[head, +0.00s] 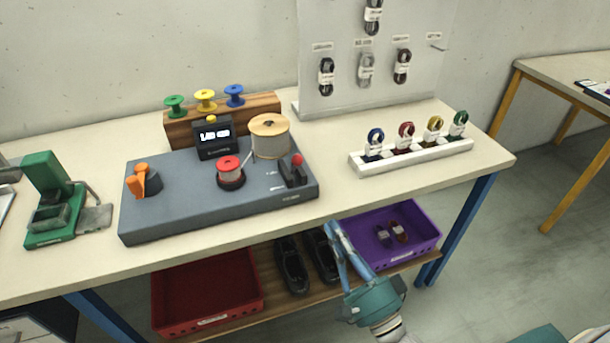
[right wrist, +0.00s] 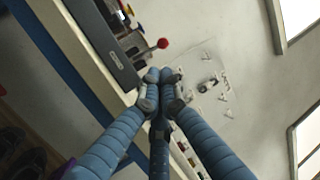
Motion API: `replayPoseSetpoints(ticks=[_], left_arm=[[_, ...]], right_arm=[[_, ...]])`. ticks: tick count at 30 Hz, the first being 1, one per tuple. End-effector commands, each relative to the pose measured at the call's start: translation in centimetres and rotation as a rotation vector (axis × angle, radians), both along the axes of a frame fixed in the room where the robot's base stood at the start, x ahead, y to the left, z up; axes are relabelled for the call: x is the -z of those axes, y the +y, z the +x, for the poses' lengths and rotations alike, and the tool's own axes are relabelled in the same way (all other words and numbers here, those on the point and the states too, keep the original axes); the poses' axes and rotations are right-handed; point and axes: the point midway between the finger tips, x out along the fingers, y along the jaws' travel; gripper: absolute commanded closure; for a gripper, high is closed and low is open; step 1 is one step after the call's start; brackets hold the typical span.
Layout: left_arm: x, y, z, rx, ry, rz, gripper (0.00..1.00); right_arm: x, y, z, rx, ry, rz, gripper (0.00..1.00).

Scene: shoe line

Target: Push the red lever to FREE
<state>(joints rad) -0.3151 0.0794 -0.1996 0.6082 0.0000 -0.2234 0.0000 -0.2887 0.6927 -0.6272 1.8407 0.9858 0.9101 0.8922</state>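The red lever (head: 297,160) is a small red ball on a short stick in a dark slotted block, at the right end of the grey machine (head: 215,212). Its small markings are too small to read. My right gripper (head: 336,226) is in front of the table's front edge, below and right of the lever, fingers pointing up. In the right wrist view the fingertips (right wrist: 161,78) are drawn together with nothing between them. The red lever knob (right wrist: 162,44) shows just beyond them, apart from the fingers. My left gripper is not in view.
A white rack (head: 415,156) of laces stands right. A purple bin (head: 424,244) sits below.

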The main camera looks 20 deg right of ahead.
Motion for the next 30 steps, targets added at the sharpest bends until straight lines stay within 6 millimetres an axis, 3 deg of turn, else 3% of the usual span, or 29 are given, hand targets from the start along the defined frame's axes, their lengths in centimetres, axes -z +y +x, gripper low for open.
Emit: replayPoseSetpoints(ticks=[5,13,21,30], left_arm=[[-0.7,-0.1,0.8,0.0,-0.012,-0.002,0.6],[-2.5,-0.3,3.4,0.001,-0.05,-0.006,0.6],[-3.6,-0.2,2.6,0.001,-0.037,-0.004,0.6],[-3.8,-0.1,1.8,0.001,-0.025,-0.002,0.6]], right_arm=[[-1.1,0.3,1.8,0.001,-0.005,0.0,1.0],[-3.3,1.4,7.1,0.0,-0.005,-0.001,1.0],[-4.9,2.2,11.3,0.001,-0.003,-0.002,1.0],[-5.1,2.5,12.7,0.0,0.001,-0.002,1.0]])
